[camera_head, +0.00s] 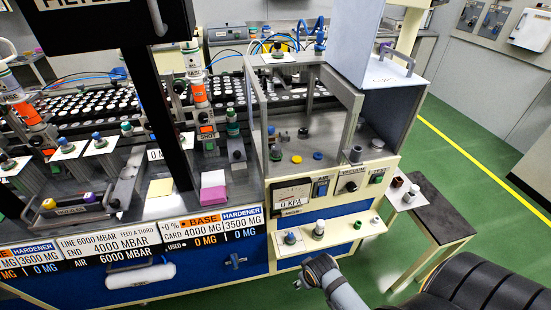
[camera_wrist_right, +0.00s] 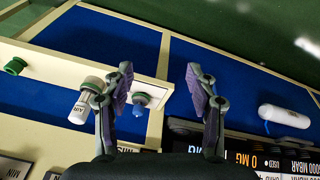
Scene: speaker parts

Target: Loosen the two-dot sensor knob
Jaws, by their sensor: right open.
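I cannot make out dots on any knob, so I cannot tell which is the two-dot sensor knob. The white cylinder (camera_wrist_right: 80,108), marked AIR, is partly behind that finger. My right gripper (camera_head: 317,264) is open and empty, in front of the shelf; it also shows in the right wrist view (camera_wrist_right: 160,80). My left gripper is out of view.
Above the shelf is a panel with a KPA display (camera_head: 291,195) and switches. A glass-sided cabinet (camera_head: 310,110) stands above it. A small dark side table (camera_head: 435,208) is at the right. A white horizontal cylinder (camera_wrist_right: 287,122) is on the blue front.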

